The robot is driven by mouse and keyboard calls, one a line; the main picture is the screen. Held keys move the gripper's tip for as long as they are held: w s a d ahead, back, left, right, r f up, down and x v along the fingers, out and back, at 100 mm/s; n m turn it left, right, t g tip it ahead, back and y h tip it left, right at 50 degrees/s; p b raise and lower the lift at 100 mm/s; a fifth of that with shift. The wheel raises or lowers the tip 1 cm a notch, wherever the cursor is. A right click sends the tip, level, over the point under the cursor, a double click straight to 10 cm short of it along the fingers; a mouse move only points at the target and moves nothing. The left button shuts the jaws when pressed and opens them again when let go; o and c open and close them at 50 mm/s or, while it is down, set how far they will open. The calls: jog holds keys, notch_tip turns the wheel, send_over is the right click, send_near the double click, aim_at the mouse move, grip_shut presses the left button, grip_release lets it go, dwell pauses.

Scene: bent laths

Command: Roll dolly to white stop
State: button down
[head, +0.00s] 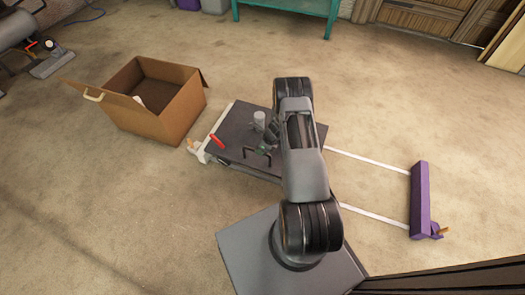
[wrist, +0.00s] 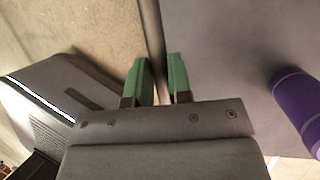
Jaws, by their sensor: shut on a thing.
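The dolly (head: 230,142) is a dark flat platform on two pale rails. Its left edge lies right along the white stop (head: 208,143); I cannot tell whether they touch. A black handle (head: 257,157) stands on the dolly's near side. My gripper (head: 266,146) is low over the dolly at this handle, partly hidden by my arm. In the wrist view, the green fingers of my gripper (wrist: 159,80) are close around a thin dark bar (wrist: 155,42), which seems to be the handle.
The purple stop (head: 420,200) crosses the rails' right end. An open cardboard box (head: 165,115) stands left of the white stop. The rails (head: 372,160) right of my arm are clear.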

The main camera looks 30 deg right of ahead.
jog(key=shift+w+a, duration=0.1)
jog(key=shift+a, duration=0.15)
jog(key=c, duration=1.3)
grip_release()
jog(key=shift+a, duration=0.15)
jog(key=shift+o, duration=1.2)
jog(key=p+v, duration=0.4)
jog(key=v, duration=1)
jog(key=shift+d+p, duration=0.25)
jog(key=shift+p, duration=0.15)
jog(key=shift+f, duration=0.1)
